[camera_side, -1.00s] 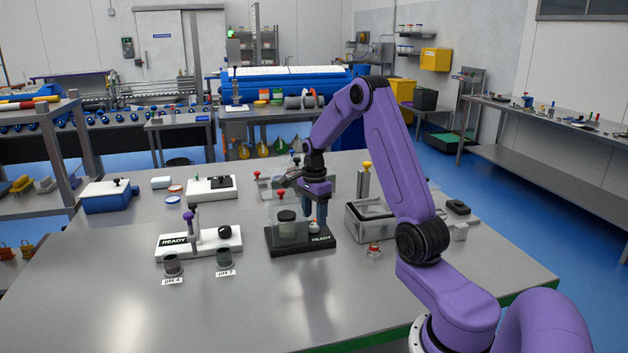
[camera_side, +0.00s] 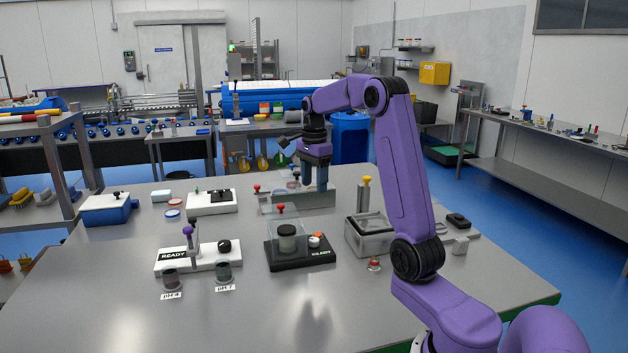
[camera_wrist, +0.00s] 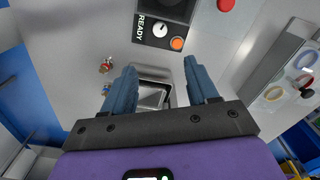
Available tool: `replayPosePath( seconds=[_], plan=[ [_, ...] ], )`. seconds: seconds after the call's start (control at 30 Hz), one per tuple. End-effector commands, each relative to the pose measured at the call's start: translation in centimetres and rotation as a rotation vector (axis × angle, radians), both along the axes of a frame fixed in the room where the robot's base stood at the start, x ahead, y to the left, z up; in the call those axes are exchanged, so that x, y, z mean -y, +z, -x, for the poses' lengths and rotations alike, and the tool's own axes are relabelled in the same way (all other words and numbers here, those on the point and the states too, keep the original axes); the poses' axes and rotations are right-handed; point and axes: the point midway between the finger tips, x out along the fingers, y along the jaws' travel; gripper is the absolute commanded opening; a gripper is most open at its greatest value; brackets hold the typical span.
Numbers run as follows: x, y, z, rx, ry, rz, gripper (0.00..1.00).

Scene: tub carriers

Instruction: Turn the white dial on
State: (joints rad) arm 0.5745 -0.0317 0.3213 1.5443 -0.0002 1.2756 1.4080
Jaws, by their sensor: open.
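The white dial (camera_side: 314,242) sits on the front right of a black base (camera_side: 290,262) marked READY. A round orange lamp or button (camera_side: 318,235) is beside it. In the wrist view the white dial (camera_wrist: 160,30) has a dark mark on its face, with the orange round part (camera_wrist: 177,43) close by. My gripper (camera_side: 317,180) is raised above and behind the base, pointing down, open and empty, apart from the dial. Its two blue fingers also show spread in the wrist view (camera_wrist: 160,68).
A clear box with a dark jar (camera_side: 287,241) and red knob stands on the same base. To its left is a white READY unit (camera_side: 198,256) with a black knob. A metal tray (camera_side: 368,238) stands to the right. The front of the table is clear.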

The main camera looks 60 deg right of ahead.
Motion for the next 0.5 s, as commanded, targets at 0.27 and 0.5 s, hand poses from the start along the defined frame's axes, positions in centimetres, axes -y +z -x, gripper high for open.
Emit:
replayPosePath(
  seconds=[0.27, 0.5],
  plan=[
    [0.0, -0.06, -0.02, 0.0, 0.001, 0.0, 0.58],
    [0.2, -0.38, 0.08, -0.002, 0.002, -0.001, 0.58]
  ],
)
